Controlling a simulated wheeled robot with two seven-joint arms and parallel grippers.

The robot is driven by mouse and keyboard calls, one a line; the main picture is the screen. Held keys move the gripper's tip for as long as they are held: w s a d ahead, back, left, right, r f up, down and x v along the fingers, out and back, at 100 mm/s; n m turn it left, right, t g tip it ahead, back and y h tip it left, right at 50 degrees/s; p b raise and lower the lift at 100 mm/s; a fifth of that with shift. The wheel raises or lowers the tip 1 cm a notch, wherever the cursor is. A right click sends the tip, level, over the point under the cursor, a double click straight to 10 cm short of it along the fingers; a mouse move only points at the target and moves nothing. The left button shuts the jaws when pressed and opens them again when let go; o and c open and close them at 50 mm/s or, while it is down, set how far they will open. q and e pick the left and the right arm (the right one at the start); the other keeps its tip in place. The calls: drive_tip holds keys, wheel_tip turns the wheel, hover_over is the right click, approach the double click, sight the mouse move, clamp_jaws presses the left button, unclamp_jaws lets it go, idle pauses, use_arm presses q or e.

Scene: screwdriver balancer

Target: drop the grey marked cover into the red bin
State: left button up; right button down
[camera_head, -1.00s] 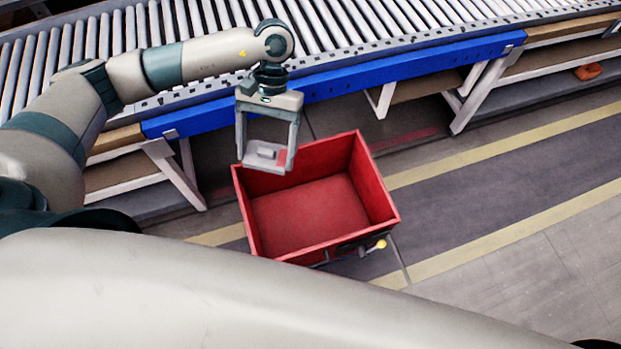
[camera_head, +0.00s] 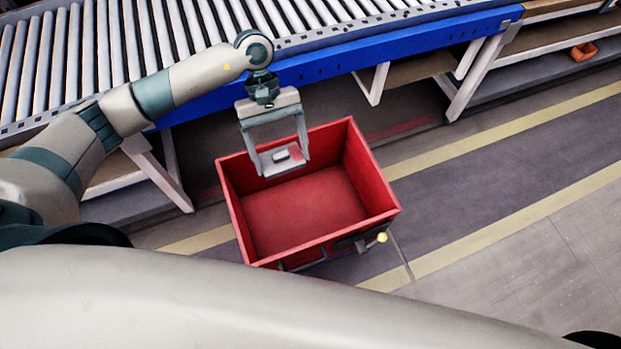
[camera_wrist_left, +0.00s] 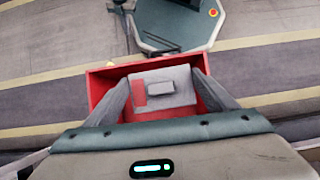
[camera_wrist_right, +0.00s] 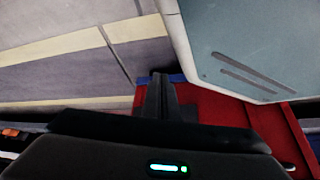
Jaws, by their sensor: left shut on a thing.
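The grey cover (camera_head: 283,157), a flat plate with a raised block and a red mark on one side, is between the fingers of my left gripper (camera_head: 284,164). My left gripper is shut on it. In the left wrist view the cover (camera_wrist_left: 172,88) spans the gap between both fingers, with its red mark at the left. The red bin (camera_head: 305,212) stands open on the floor. In the head view the cover overlaps the back left part of its opening, above it. The bin's inside looks empty. My right gripper (camera_wrist_right: 160,90) shows only in the right wrist view, its fingers together and empty.
A roller conveyor (camera_head: 200,25) with a blue side rail (camera_head: 400,62) runs behind the bin. A small orange object (camera_head: 583,51) lies on the low shelf at the far right. Floor with yellow stripes (camera_head: 480,250) is clear to the right.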

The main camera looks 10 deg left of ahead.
sight(295, 167)
drive_tip(key=w+a+r+t+y+b, duration=0.1)
drive_tip(key=w+a+r+t+b, duration=0.25)
drive_tip(key=w+r+b, duration=0.2)
drive_tip(key=w+a+r+t+y+b, duration=0.1)
drive_tip(key=w+a+r+t+b, duration=0.1)
drive_tip(key=w+a+r+b, duration=0.35)
use_arm(q)
drive_tip(key=w+d+f+n+t+b, duration=0.1)
drive_tip(key=w+f+n+t+b, duration=0.1)
drive_tip(key=f+n, duration=0.4)
drive_tip(key=w+d+f+n+t+h+b, duration=0.1)
drive_tip(key=w+d+f+n+t+b, duration=0.1)
drive_tip(key=f, duration=0.7)
drive_tip(key=w+d+f+n+t+b, duration=0.1)
drive_tip(key=w+f+n+t+b, duration=0.3)
drive_tip(key=f+n+b, duration=0.3)
drive_tip(key=w+n, duration=0.1)
drive_tip(key=n, duration=0.2)
drive_tip(key=shift+d+f+h, duration=0.25)
drive_tip(key=shift+d+h, duration=0.15)
use_arm(e)
drive_tip(key=w+r+t+y, duration=0.1)
drive_tip(key=r+t, duration=0.1)
drive_tip(key=r, duration=0.7)
drive_tip(key=w+a+r+t+y, duration=0.1)
drive_tip(key=w+r+t, duration=0.1)
drive_tip(key=r, duration=0.8)
drive_tip(key=shift+a+t+y, duration=0.2)
drive_tip(key=shift+t+y, duration=0.1)
drive_tip(key=shift+t, duration=0.25)
